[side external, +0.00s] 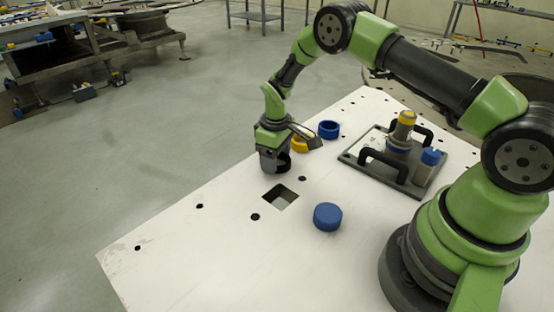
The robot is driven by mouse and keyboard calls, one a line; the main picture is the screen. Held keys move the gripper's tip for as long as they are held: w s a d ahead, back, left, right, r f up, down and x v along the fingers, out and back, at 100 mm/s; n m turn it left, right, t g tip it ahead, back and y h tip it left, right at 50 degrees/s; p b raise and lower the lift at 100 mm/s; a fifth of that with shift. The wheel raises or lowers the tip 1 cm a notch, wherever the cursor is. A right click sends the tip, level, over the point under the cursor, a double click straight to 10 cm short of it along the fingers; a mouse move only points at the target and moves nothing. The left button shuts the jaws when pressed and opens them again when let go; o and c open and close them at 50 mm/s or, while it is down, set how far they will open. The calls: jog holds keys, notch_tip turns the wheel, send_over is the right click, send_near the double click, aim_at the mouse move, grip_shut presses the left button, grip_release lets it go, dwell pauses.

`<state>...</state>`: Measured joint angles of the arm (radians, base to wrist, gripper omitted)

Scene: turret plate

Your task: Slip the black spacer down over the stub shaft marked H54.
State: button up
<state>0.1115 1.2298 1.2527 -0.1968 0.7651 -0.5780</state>
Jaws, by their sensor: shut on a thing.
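My gripper (273,164) points down low over the white table, left of the turret plate. It is shut on a dark ring that looks like the black spacer (284,163); the fingers partly hide it. Whether the spacer touches the table is hard to tell. The grey turret plate (352,157) lies at the right with two black handles. A tall shaft (397,143) on it carries blue and yellow parts, with yellow on top. A shorter shaft (424,171) has a blue piece on top. No marking is legible, so I cannot tell which shaft is H54.
A yellow ring (300,145) and a blue ring (328,129) lie just right of my gripper. A blue round piece (327,217) lies nearer the front. The white table (200,250) has a square opening (280,197) and several small holes; its front left is clear.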

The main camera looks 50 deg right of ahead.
notch_tip(320, 180, up, 8)
notch_tip(320, 180, up, 11)
jog(key=m, duration=0.9)
send_over(403, 125)
jog(key=d, duration=0.2)
jog(key=shift+w+d, duration=0.15)
jog(key=shift+w, duration=0.15)
jog(key=shift+f, duration=6.1)
jog(key=o, duration=1)
